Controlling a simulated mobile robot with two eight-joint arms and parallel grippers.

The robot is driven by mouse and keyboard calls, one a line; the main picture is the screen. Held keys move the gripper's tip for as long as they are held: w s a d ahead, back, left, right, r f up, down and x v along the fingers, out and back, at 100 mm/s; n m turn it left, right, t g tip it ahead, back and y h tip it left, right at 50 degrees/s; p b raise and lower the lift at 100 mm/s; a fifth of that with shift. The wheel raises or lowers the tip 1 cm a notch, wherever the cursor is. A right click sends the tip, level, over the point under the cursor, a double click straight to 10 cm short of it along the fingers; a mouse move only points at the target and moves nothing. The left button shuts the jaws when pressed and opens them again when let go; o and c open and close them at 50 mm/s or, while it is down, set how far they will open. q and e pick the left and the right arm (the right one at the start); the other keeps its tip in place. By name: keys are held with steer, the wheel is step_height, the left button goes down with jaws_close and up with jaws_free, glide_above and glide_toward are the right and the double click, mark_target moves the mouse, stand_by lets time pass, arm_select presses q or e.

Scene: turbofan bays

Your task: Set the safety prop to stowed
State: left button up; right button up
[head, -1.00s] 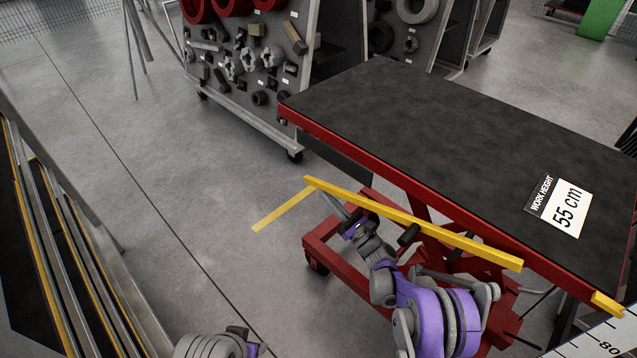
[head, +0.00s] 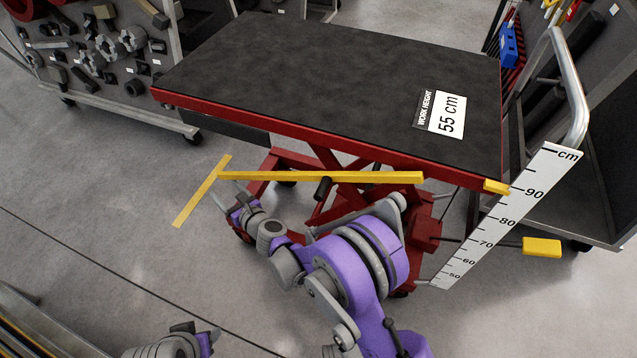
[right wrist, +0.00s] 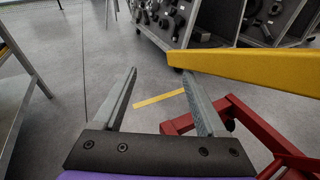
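The safety prop looks to be the long yellow bar (head: 340,177) with a black grip (head: 323,188), lying almost level along the near side of the red lift table (head: 300,128). It also shows in the right wrist view (right wrist: 250,68), to the right of the fingers. My right gripper (head: 224,191) is by the bar's left end. In the right wrist view it is open, with nothing between its fingers (right wrist: 160,90). Whether a finger touches the bar I cannot tell. My left gripper (head: 212,336) shows only partly at the bottom edge.
A height scale (head: 500,215) stands at the table's right, with a yellow pointer (head: 496,186) near 90. A yellow pedal (head: 541,247) sticks out low right. A yellow strip (head: 200,192) marks the floor. A parts rack (head: 110,65) stands behind left. The left floor is open.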

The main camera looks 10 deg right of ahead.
steer(key=s+d+r+m+h, duration=0.3)
steer(key=s+h, duration=0.3)
steer(key=s, duration=0.1)
steer(key=m+h, duration=0.7)
steer(key=h, duration=0.5)
glide_toward(319, 188)
arm_select(q)
steer(key=shift+s+f+b, duration=0.15)
steer(key=shift+f+b, duration=0.8)
arm_select(e)
steer(key=x, duration=1)
steer(key=shift+r, duration=0.3)
steer(key=shift+c, duration=0.2)
jaws_close()
steer(key=shift+o, duration=0.2)
jaws_free()
